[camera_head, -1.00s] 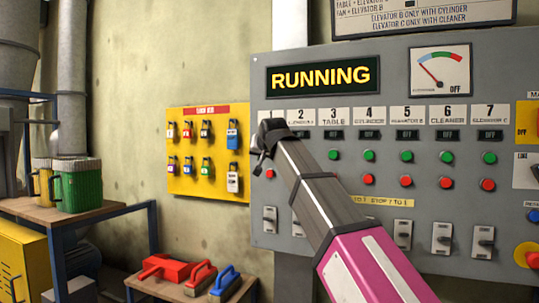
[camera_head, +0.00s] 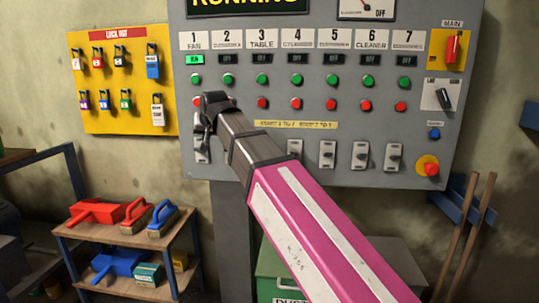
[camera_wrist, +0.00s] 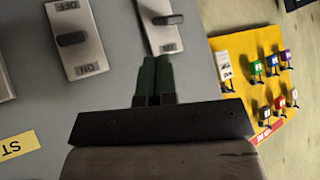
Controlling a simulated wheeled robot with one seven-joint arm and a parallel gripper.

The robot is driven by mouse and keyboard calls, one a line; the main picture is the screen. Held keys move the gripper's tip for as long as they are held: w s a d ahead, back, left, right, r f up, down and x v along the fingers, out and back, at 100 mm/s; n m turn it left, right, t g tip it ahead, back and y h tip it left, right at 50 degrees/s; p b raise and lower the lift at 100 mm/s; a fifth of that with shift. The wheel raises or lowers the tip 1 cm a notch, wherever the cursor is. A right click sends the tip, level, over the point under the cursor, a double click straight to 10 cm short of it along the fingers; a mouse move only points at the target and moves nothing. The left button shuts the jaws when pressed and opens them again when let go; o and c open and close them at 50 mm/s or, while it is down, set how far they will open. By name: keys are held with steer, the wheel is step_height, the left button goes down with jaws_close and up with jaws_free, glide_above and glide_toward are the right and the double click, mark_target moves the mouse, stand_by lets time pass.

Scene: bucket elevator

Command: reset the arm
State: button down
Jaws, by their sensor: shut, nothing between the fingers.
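My gripper (camera_head: 206,122) is at the end of my magenta and grey arm, in front of the lower left of the grey control panel (camera_head: 300,25). In the wrist view its two dark green fingers (camera_wrist: 154,78) are together and empty. They point at the leftmost toggle switch (camera_wrist: 160,22), and I cannot tell whether they touch it. In the head view my gripper partly hides that switch (camera_head: 201,152). A second switch (camera_wrist: 77,40) is to its left in the wrist view. The FAN column's green "RUN" display (camera_head: 194,59) is lit; the other displays are dark.
A yellow padlock board (camera_head: 110,125) hangs left of the panel. A small shelf (camera_head: 120,238) with brushes and red and blue dustpans stands below it. A green bin (camera_head: 275,265) is under the panel. Wooden handles (camera_head: 470,235) lean at the right.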

steer(key=d+f+m+g+h, duration=0.1)
steer(key=d+f+g+h, duration=0.1)
steer(key=d+f, duration=1.1)
steer(key=d+f+m+g+h, duration=0.1)
steer(key=d+f+g+h, duration=0.1)
steer(key=d+f, duration=1.15)
steer(key=s+d+f+g, duration=0.1)
steer(key=s+d+f, duration=0.2)
steer(key=d+f, duration=0.3)
steer(key=s+d+f+m+g, duration=0.1)
steer(key=s+d+f, duration=0.3)
steer(key=f, duration=0.6)
steer(key=s+d+f+g, duration=0.1)
steer(key=s+d+f, duration=0.3)
steer(key=d+f, duration=0.4)
steer(key=shift+s+d+m+g+h, duration=0.2)
steer(key=shift+m+g+h, duration=0.1)
steer(key=shift+h, duration=0.1)
steer(key=shift+w+a+f, duration=0.1)
steer(key=shift+a, duration=0.05)
